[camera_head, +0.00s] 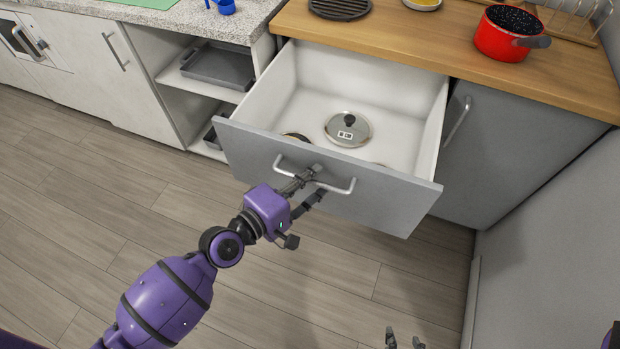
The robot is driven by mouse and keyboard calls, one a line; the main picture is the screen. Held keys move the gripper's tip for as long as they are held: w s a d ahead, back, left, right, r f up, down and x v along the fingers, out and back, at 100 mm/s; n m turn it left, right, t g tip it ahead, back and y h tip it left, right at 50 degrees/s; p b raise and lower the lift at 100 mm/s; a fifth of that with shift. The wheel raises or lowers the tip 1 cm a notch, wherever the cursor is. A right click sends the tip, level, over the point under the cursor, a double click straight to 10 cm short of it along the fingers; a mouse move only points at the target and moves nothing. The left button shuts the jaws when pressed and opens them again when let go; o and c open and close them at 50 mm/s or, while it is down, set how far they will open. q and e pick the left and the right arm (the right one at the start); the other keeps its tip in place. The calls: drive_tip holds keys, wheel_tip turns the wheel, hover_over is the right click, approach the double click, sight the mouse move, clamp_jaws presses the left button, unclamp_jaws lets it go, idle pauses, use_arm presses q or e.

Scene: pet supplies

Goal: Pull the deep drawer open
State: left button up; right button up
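The deep drawer (390,202) has a grey front and white inner walls, and it stands pulled well out from under the wooden counter. Its metal bar handle (342,187) runs across the front. My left gripper (315,183) is at the middle of the handle, with its dark fingers around the bar; they look closed on it. Inside the drawer lies a round metal lid (348,129) with a dark knob, and parts of other round items show behind the drawer front. My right gripper (404,341) shows only its fingertips at the bottom edge, apart from each other and empty.
A red pot (506,34) stands on the wooden counter (420,42) above the drawer. A grey cabinet door (505,150) is to the right, next to a wall. An open shelf with grey trays (218,66) is at left. The wood floor (100,210) is clear.

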use_arm(q)
drive_tip(key=shift+s, duration=0.1)
drive_tip(key=v, duration=1.1)
drive_tip(key=shift+s+a, duration=0.25)
drive_tip(key=shift+a, duration=0.05)
drive_tip(key=shift+r, duration=0.1)
drive_tip(key=s+a+f+m+g+y+p, duration=0.1)
drive_tip(key=s+a+f+m+y+p, duration=0.3)
drive_tip(key=s, duration=0.6)
drive_tip(key=s+a+f+m+g+y+p, duration=0.2)
drive_tip(key=s+a+f+m+y+p, duration=0.2)
drive_tip(key=s, duration=0.5)
wheel_tip(320, 180, down, 4)
drive_tip(key=a+m+y, duration=0.1)
drive_tip(key=m+y, duration=0.1)
drive_tip(key=m, duration=0.1)
drive_tip(key=shift+s+a, duration=0.3)
drive_tip(key=shift+s, duration=0.05)
use_arm(e)
wheel_tip(320, 180, up, 8)
drive_tip(key=w, duration=0.2)
drive_tip(key=shift+w+a+r+t, duration=0.25)
drive_tip(key=shift+w+a+t, duration=0.15)
drive_tip(key=shift+a, duration=0.05)
